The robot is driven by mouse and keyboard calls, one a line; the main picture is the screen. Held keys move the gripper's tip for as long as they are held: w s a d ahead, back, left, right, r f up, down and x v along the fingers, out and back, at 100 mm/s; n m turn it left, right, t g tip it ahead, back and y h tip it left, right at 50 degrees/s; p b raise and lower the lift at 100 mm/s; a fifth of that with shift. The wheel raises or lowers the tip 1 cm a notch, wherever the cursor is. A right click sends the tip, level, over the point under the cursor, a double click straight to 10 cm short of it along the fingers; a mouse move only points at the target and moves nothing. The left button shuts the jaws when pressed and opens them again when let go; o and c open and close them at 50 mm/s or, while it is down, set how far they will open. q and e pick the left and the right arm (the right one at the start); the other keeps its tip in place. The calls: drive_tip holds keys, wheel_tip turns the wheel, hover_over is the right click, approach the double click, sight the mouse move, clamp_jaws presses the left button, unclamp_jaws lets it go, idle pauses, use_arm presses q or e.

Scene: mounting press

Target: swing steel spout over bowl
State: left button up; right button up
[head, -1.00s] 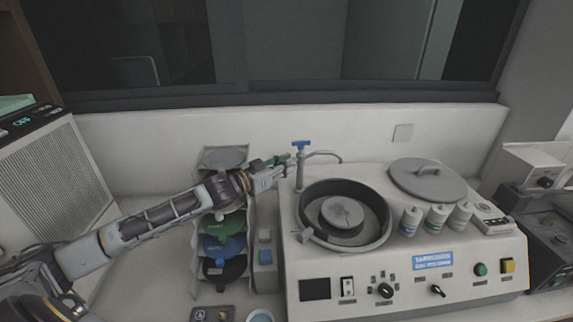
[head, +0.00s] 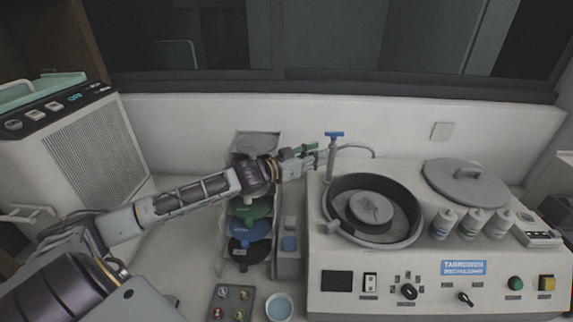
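The steel spout (head: 358,149) is a thin pipe that curves from an upright post with a blue handle (head: 334,134) at the back left of the press. It reaches to the right behind the bowl, not over it. The round bowl (head: 407,207) has a dark wall and a grey disc in its middle. My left gripper (head: 314,159) is just left of the post, with its fingers pointing at it. The fingers are small here, so I cannot tell whether they touch the post or how far apart they are. My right gripper is out of view.
A grey lid (head: 466,183) and several bottles (head: 442,224) stand right of the bowl on the press (head: 340,250). A rack with coloured trays (head: 249,227) stands under my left forearm. A vented unit (head: 95,160) is at the left. A small dish (head: 280,307) sits in front.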

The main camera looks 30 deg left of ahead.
use_arm(q)
drive_tip(key=v, duration=1.1)
idle(2.3)
drive_tip(key=shift+s, duration=0.2)
idle(0.3)
